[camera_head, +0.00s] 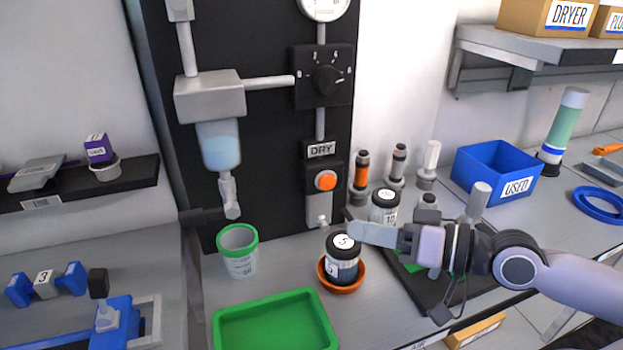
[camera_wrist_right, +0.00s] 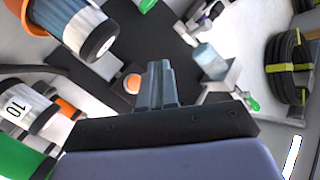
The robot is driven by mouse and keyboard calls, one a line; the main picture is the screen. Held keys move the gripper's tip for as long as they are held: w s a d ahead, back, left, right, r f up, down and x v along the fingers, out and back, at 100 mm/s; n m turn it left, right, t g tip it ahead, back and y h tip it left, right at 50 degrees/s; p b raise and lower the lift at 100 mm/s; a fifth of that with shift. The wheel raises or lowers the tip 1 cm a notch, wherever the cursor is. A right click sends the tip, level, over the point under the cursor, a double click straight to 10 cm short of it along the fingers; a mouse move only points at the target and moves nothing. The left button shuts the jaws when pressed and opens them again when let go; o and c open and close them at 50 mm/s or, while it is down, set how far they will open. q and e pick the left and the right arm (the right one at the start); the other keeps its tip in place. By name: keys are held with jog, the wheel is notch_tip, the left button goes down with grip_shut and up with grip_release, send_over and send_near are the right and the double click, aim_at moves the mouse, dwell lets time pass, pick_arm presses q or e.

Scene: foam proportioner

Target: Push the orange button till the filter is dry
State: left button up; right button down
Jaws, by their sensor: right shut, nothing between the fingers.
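The orange button (camera_head: 325,180) sits on a dark box under the DRY label (camera_head: 321,149) on the black panel. It also shows in the right wrist view (camera_wrist_right: 132,84), just left of the fingertips. The filter (camera_head: 219,146) is a clear bowl tinted light blue, under a grey block left of the button; it also shows in the right wrist view (camera_wrist_right: 209,61). My right gripper (camera_head: 352,232) is shut and empty, below and slightly right of the button, apart from it. Its fingertips overlap the jar's edge in the head view; contact is unclear. My left gripper is out of view.
A black-lidded jar (camera_head: 342,263) stands in an orange dish (camera_head: 327,281) below the button. A green-rimmed cup (camera_head: 238,251) stands under the filter's outlet, behind a green tray (camera_head: 273,305). A dial (camera_head: 327,80) sits above the button. Bottles stand right of the panel.

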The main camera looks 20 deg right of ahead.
aim_at(327, 182)
dwell(0.4)
jog(key=shift+w, duration=0.1)
jog(key=shift+w+d+b, duration=0.15)
jog(key=shift+w+b, duration=0.55)
jog(key=shift+w, duration=1.3)
jog(key=shift+w+d+b, duration=0.15)
jog(key=shift+w+b, duration=0.55)
jog(key=shift+w, duration=1.6)
jog(key=shift+w, duration=0.15)
jog(key=shift+w, duration=0.25)
